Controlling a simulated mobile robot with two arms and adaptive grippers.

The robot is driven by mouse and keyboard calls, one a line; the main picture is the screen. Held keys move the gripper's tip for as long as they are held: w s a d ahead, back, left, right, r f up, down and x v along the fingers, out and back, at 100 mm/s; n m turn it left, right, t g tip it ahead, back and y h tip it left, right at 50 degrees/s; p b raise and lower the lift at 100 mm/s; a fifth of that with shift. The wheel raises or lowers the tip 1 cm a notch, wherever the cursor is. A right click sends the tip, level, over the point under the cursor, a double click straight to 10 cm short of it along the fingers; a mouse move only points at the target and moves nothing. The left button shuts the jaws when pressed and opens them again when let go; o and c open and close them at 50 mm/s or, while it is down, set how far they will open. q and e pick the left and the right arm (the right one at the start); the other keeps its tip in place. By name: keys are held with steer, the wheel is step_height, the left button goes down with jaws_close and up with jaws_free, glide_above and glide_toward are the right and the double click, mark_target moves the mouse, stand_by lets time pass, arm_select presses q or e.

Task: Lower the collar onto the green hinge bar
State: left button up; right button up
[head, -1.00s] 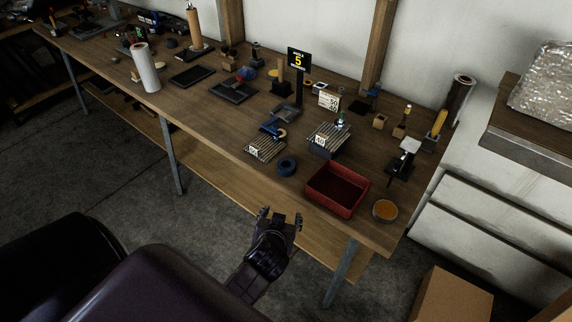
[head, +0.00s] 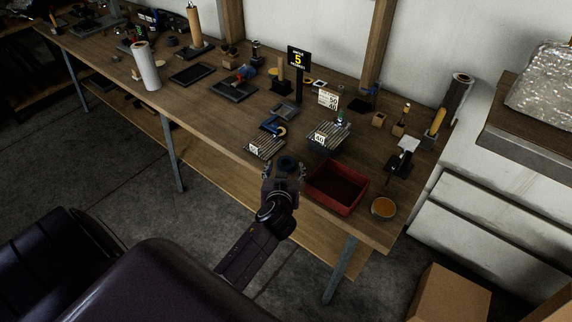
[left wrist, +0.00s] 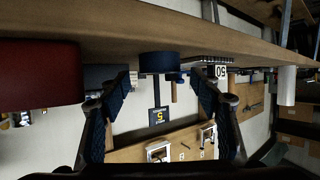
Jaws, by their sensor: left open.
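A dark blue ring (head: 288,161), which looks like the collar, lies on the workbench near its front edge. It also shows in the left wrist view (left wrist: 159,62), between and beyond my fingers. My left gripper (head: 284,172) is open at the bench edge, right by the ring, and partly hides it in the head view. In the left wrist view my left gripper (left wrist: 163,88) has its fingers spread, with nothing between the tips. A small green part (head: 340,117) stands behind the ribbed rack; I cannot tell if it is the hinge bar. My right gripper is not in view.
A red bin (head: 335,189) stands close right of the gripper, with an orange-filled dish (head: 383,207) beyond. Ribbed racks with number tags, at left (head: 264,147) and right (head: 327,137), stand behind the ring. A black sign (head: 298,61) rises farther back.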

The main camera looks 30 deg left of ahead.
mark_target(286, 160)
arm_select(q)
steer(key=x, duration=0.5)
steer(key=c, duration=1.2)
